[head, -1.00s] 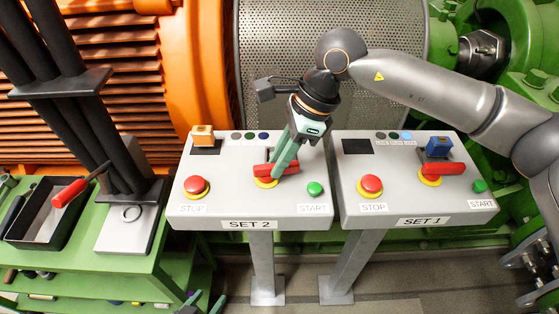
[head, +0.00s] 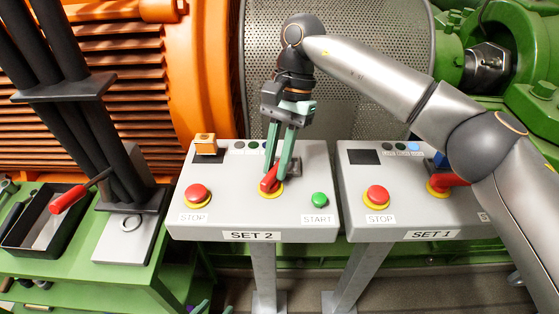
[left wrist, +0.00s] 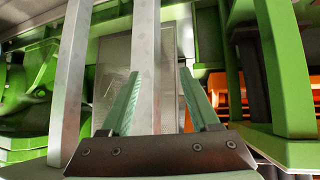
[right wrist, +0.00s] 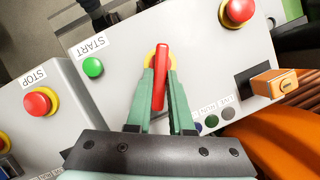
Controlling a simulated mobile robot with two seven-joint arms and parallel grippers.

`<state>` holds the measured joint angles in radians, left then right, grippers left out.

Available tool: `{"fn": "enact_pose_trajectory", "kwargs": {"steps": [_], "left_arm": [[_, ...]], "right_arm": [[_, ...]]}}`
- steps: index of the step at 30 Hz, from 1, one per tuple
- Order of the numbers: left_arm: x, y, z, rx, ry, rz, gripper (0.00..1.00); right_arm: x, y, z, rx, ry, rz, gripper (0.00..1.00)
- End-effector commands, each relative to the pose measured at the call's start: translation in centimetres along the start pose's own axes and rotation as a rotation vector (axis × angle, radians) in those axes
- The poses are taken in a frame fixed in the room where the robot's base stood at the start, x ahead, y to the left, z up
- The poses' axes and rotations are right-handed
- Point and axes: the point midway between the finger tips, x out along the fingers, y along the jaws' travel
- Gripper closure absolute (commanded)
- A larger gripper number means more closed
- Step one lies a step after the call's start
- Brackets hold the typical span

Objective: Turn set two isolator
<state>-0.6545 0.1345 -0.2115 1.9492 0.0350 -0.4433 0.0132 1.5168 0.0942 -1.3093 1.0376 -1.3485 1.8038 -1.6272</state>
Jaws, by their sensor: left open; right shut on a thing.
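The set 2 isolator is a red handle (head: 268,182) on a yellow ring on the SET 2 panel (head: 215,220). My right gripper (head: 277,172) is shut on this handle from above. In the right wrist view the red handle (right wrist: 160,75) lies between the two green fingers. In the head view the handle points obliquely away from the front edge. My left gripper (left wrist: 160,85) is open and empty in its wrist view, low among the grey panel posts.
The SET 2 panel also has a red stop button (head: 197,193), a green start button (head: 319,199) and an orange block (head: 205,144). The SET 1 panel (head: 400,222) stands to the right, partly behind my right arm. A green bench with a black tray (head: 40,235) stands left.

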Motion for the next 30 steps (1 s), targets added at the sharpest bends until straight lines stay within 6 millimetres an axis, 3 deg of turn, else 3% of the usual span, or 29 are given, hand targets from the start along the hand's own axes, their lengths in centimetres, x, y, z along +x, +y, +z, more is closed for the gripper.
{"fn": "enact_pose_trajectory", "kwargs": {"steps": [8, 15, 30], "left_arm": [[-0.5, -0.4, -0.3, 0.0, 0.005, -0.009, 0.38], [-1.1, -0.8, 0.6, -0.004, -0.017, -0.019, 0.38], [-1.2, -0.9, 0.5, -0.004, -0.013, -0.024, 0.38]], "right_arm": [[-0.1, -0.7, 0.2, -0.225, 0.002, 0.095, 1.0], [-0.1, -1.0, 0.2, -0.372, 0.004, 0.155, 1.0], [0.0, -1.2, 0.2, -0.486, 0.005, 0.2, 1.0]]}}
